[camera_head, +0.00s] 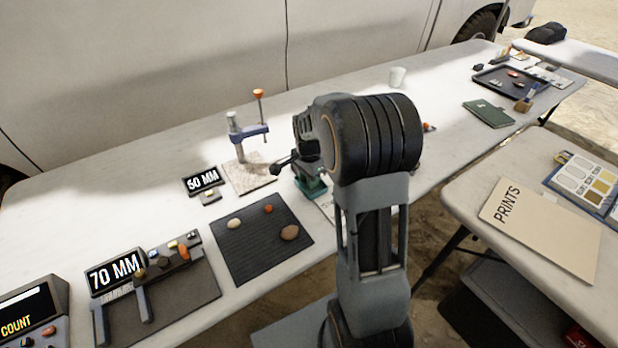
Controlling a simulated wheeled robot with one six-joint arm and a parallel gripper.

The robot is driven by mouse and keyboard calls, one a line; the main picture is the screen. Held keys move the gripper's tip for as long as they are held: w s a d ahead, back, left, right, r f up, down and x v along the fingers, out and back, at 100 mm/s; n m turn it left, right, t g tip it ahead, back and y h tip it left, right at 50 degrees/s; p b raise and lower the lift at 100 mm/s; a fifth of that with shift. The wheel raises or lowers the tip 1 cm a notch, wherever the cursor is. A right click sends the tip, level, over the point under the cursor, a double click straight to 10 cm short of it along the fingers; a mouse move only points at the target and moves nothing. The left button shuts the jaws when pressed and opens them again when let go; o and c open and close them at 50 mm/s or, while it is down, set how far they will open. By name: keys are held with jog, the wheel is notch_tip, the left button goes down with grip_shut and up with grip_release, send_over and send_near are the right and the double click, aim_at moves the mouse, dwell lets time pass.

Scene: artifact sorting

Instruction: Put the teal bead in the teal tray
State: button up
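A teal item (309,187), perhaps the teal tray, shows only in part beneath the end of my arm. My gripper (281,168) is a small dark shape at the end of the arm, to the left of the teal item and near a stone-coloured plate. Its fingers are too small and dark to tell whether they are open or shut, or whether they hold anything. I cannot make out a teal bead; my arm hides part of the table.
A dark mat (250,262) holds a cream, an orange and a brown piece. A stand with a blue arm (249,133) rises behind my gripper. A 70 MM display (115,272) and measuring tool are at left.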

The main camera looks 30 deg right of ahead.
notch_tip(320, 180, up, 12)
jog(key=p, duration=0.2)
jog(key=s+a+n+t, duration=0.1)
jog(key=s+a+n, duration=0.3)
jog(key=s+n, duration=0.3)
jog(key=s+a+n+t, duration=0.2)
jog(key=s+a+n, duration=0.3)
jog(key=s+n, duration=0.3)
jog(key=shift+s+f, duration=0.25)
jog(key=shift+s, duration=0.3)
jog(key=shift+a, duration=0.1)
